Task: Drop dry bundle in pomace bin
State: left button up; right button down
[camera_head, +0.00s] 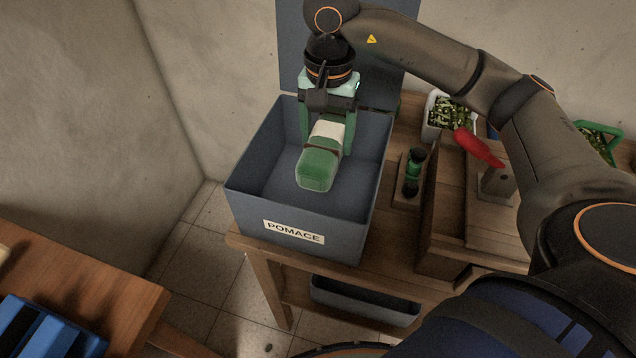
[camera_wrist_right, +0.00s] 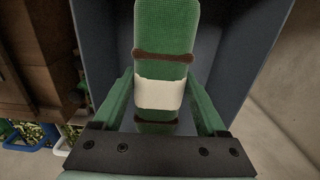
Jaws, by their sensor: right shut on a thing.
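The pomace bin (camera_head: 300,234) is a grey-blue open box with a POMACE label on its front and its lid raised behind it. My right gripper (camera_head: 328,142) is over the bin's opening, its green fingers shut on a green bundle (camera_head: 317,170). The bundle has a pale band and dark ties. In the right wrist view the bundle (camera_wrist_right: 166,30) lies between the two fingers, with the bin's walls (camera_wrist_right: 102,40) around it. I cannot tell how far the bundle is above the bin's floor. My left gripper is not in view.
The bin stands on a wooden table (camera_head: 404,225). To its right are a small dark and green item (camera_head: 413,172), a red-handled device (camera_head: 478,148) and a white container of green pieces (camera_head: 436,128). A blue crate (camera_head: 45,330) is at the lower left.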

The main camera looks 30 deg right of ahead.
jog(key=shift+c, duration=0.6)
grip_release()
jog(key=shift+o, duration=0.6)
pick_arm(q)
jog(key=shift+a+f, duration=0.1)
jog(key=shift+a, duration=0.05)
pick_arm(e)
jog(key=shift+r, duration=0.35)
pick_arm(q)
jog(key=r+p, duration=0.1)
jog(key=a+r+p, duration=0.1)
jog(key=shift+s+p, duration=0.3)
jog(key=shift+p, duration=0.1)
pick_arm(e)
notch_tip(320, 180, up, 12)
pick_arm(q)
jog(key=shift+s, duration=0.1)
pick_arm(e)
jog(key=shift+f, duration=0.1)
